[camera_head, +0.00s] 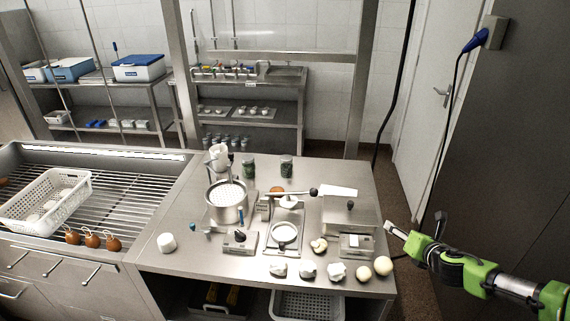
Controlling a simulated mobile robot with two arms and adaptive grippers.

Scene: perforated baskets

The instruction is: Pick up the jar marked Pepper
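Two small glass jars with dark green contents stand upright at the back of the steel counter, a left jar (248,168) and a right jar (286,166). Their labels are too small to read, so I cannot tell which one is marked Pepper. My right arm, with green joints, comes in from the right. Its gripper (399,231) is beyond the counter's right edge, well apart from both jars, and I cannot tell whether it is open. My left gripper is not in view.
A steel pot (228,206), a slicer-like device (285,234) and a box-shaped appliance (349,213) stand in front of the jars. Several pale round items line the front edge. A white perforated basket (45,201) sits on the left rack. The counter's back right is clear.

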